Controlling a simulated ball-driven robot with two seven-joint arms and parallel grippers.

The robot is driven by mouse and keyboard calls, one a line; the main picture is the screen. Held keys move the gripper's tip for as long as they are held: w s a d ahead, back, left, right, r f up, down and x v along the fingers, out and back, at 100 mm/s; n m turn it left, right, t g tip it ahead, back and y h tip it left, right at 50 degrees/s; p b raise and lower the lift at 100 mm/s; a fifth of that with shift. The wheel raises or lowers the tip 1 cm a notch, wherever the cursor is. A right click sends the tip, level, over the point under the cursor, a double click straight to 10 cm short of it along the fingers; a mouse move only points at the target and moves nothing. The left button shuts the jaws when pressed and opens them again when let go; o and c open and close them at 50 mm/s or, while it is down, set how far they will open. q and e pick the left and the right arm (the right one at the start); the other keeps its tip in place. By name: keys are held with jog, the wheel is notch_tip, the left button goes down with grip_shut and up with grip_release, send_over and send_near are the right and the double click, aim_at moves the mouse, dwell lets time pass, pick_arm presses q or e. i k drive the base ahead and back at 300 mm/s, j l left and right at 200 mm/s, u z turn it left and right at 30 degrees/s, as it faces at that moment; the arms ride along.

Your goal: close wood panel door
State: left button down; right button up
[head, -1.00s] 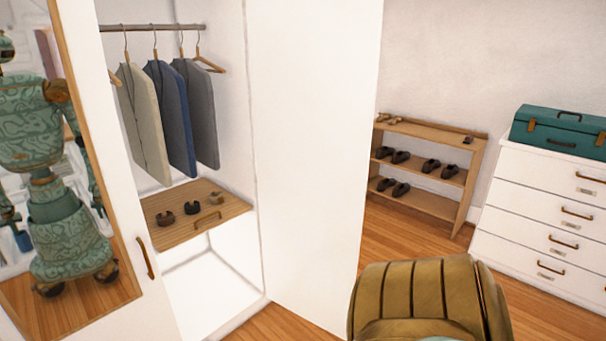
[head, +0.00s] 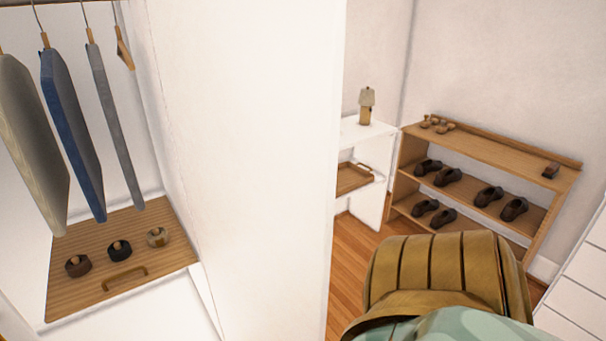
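A tall, plain white panel (head: 245,150) stands in the middle of the head view, at the right side of the open wardrobe. It looks like an open door seen from its inner side; no wood face or handle shows on it. Its top and bottom are cut off by the picture. Neither of my grippers is in view. A ribbed bronze and green part of my own body fills the lower right.
Inside the wardrobe hang jackets (head: 75,140) above a slatted wood drawer (head: 75,290) holding three rolled items. Beyond the panel stand a white shelf unit (head: 370,130) with a lamp (head: 366,105) and a wooden shoe rack (head: 500,150). Wood floor (head: 345,270) shows between.

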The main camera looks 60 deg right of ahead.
aim_at(252, 89)
jog(key=k+l, duration=0.1)
jog(key=l, duration=1.05)
jog(key=k+l, duration=0.15)
jog(key=l, duration=1)
jog(key=k, duration=0.05)
